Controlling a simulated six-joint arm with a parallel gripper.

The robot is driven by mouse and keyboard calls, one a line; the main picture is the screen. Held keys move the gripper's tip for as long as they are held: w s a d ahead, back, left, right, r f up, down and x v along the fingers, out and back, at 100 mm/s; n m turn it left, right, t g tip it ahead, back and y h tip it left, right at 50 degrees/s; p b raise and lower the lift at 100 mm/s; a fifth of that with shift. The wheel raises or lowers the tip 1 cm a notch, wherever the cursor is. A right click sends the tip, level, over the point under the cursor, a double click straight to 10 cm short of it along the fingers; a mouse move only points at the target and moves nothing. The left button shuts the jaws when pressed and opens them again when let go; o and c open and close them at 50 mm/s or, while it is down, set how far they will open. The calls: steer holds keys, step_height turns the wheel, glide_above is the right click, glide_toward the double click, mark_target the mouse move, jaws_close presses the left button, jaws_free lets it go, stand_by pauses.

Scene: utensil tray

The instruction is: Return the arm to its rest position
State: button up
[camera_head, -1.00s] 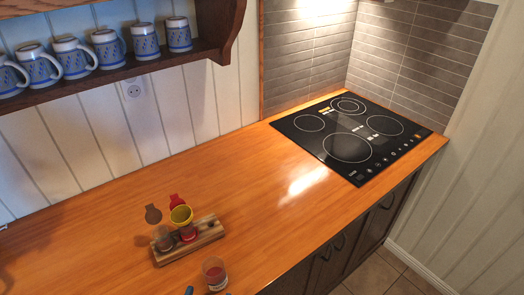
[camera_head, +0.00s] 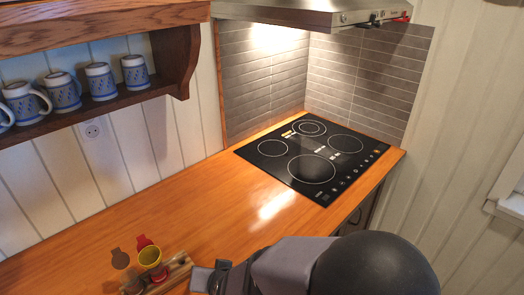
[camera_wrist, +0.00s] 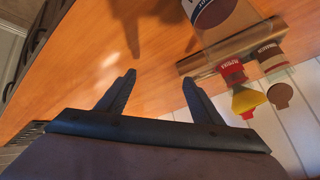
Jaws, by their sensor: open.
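My gripper (camera_wrist: 157,82) is open, with nothing between its two fingers in the wrist view. It is above the wooden counter, apart from the spice jars. In the head view my gripper (camera_head: 205,278) is at the bottom, just right of the jar rack, partly hidden by my arm. The wooden rack (camera_wrist: 203,60) holds a red-labelled jar (camera_wrist: 231,70) with a yellow piece at its mouth and a brown-labelled jar (camera_wrist: 270,57). A separate clear jar (camera_wrist: 212,12) with a dark label stands near the top edge of the wrist view.
A black cooktop (camera_head: 315,155) lies at the back right of the counter (camera_head: 200,210). A shelf (camera_head: 75,117) with several blue-patterned mugs hangs on the left wall. A range hood (camera_head: 320,12) is above the cooktop. The counter between rack and cooktop is clear.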

steer(key=s+d+f+g+h+b, duration=0.1)
steer(key=s+d, duration=0.5)
steer(key=d, duration=0.7)
steer(key=s+d+f+g+h+b, duration=0.1)
steer(key=s+d+g, duration=0.5)
steer(key=d, duration=0.8)
steer(key=shift+s+f+h, duration=0.3)
steer(key=shift+f+h, duration=0.3)
steer(key=shift+h, duration=0.3)
